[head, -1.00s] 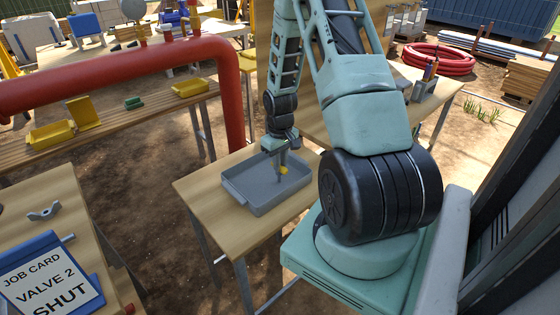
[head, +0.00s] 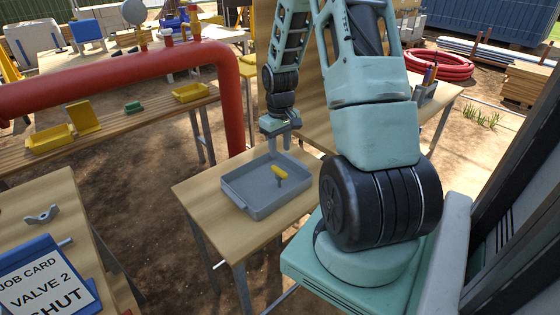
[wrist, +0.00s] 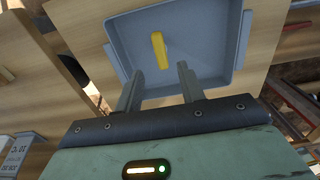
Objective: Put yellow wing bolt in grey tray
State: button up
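The yellow wing bolt (head: 280,172) lies inside the grey tray (head: 236,197), near the middle of its floor. The wrist view also shows the yellow wing bolt (wrist: 160,51) in the grey tray (wrist: 238,40), ahead of the fingertips. My gripper (head: 280,146) is above the back of the tray, clear of the bolt. In the wrist view my gripper (wrist: 158,78) has its two fingers apart with nothing held between them.
The tray stands on a small wooden table (head: 205,190). A red pipe (head: 130,62) arches to the left of it. A grey wing nut (head: 42,215) and a job card (head: 42,275) are on the near left table. Yellow bins (head: 190,92) sit on the bench behind.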

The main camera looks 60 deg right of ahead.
jog(key=shift+a+r, duration=0.1)
jog(key=shift+r, duration=2.25)
jog(key=a+r+n, duration=0.3)
jog(key=a, duration=1.1)
jog(key=a+r+n, duration=0.2)
jog(key=a+r, duration=0.1)
jog(key=a, duration=1.2)
jog(key=s+a+r+n, duration=0.2)
jog(key=s+a+n, duration=0.3)
jog(key=s+a, duration=1)
jog(key=shift+s+r+y, duration=0.15)
jog(key=shift+s+y, duration=0.15)
